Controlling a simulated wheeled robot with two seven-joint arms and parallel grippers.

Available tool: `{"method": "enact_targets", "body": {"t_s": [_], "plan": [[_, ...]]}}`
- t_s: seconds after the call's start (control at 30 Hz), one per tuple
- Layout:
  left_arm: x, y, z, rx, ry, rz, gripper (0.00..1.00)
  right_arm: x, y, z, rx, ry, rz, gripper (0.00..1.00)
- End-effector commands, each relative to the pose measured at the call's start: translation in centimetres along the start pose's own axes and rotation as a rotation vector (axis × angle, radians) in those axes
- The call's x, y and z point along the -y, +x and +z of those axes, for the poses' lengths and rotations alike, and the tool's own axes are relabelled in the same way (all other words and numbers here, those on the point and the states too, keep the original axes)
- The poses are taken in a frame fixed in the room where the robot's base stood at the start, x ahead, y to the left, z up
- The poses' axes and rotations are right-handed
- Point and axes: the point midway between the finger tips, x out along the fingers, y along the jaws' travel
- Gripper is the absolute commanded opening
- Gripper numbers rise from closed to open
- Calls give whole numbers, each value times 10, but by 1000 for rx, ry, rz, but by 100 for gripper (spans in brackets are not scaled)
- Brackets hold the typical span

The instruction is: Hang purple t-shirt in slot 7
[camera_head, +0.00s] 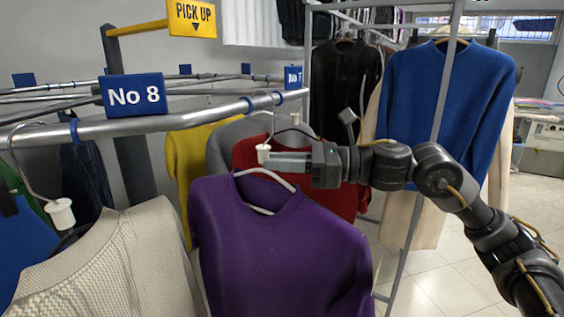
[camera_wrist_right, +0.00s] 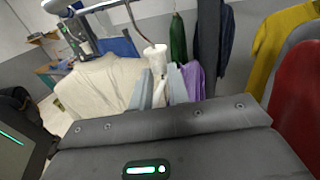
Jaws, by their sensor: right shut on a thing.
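The purple t-shirt (camera_head: 275,235) hangs upright on a white hanger (camera_head: 262,178) below the rail, in front of a red garment. The hanger's white knob (camera_head: 263,153) is between the fingertips of my right gripper (camera_head: 275,160), which is shut on it. The wrist view shows the knob (camera_wrist_right: 156,57) just beyond the fingers (camera_wrist_right: 161,88), with a strip of purple cloth (camera_wrist_right: 194,82) to the right. A small blue sign that seems to read No 7 (camera_head: 293,77) is on the rail (camera_head: 210,116). I cannot tell whether the hook touches the rail. My left gripper is not in view.
A beige knit top (camera_head: 115,265) hangs at the left. Yellow (camera_head: 185,155), grey and red (camera_head: 245,150) garments hang behind. A blue sweater (camera_head: 445,100) hangs at the right by a grey metal post.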

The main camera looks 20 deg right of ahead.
Motion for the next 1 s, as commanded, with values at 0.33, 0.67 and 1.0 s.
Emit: {"method": "enact_targets", "body": {"t_s": [0.33, 0.67, 1.0], "plan": [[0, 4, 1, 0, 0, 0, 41, 0, 0, -1, 2, -1, 0, 0], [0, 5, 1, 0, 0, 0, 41, 0, 0, -2, 1, 0, 0, 0], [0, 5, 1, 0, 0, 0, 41, 0, 0, -2, 1, 0, 0, 43]]}}
